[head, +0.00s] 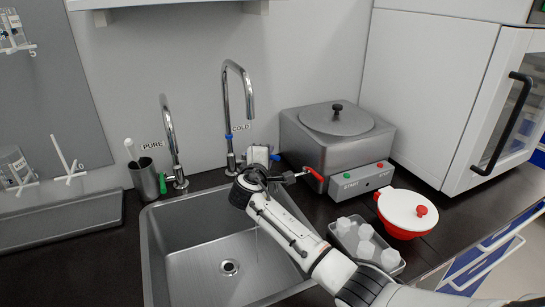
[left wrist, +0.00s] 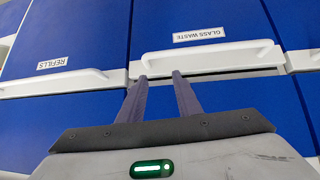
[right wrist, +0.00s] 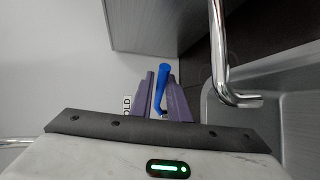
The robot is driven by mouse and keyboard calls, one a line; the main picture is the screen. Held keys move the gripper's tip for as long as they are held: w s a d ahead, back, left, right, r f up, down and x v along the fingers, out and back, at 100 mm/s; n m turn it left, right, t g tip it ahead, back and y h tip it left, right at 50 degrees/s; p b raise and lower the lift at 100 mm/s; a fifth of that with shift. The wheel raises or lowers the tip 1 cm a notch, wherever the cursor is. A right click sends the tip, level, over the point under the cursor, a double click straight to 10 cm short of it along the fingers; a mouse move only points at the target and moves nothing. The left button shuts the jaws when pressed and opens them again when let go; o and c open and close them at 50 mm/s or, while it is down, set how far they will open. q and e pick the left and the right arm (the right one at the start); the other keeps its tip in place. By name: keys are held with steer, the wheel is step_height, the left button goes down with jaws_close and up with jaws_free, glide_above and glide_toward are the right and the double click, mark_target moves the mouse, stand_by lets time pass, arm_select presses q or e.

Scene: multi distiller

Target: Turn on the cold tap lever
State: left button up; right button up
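The cold tap (head: 237,82) is a chrome gooseneck with a blue collar, standing behind the sink beside the COLD label. In the right wrist view, its blue lever (right wrist: 162,80) sticks up between the two fingers of my right gripper (right wrist: 162,76). The fingers are close together with the lever in the narrow gap. In the head view, my right gripper (head: 263,155) is at the tap's base and hides most of the lever. My left gripper (left wrist: 160,76) is open and empty, in front of a blue drawer (left wrist: 205,22) labelled GLASS WASTE.
The steel sink (head: 200,268) lies below the taps. The PURE tap (head: 170,140) with a green lever stands left.

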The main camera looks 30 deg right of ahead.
steer(key=shift+o, duration=1.1)
steer(key=shift+w+d, duration=0.1)
steer(key=v, duration=1)
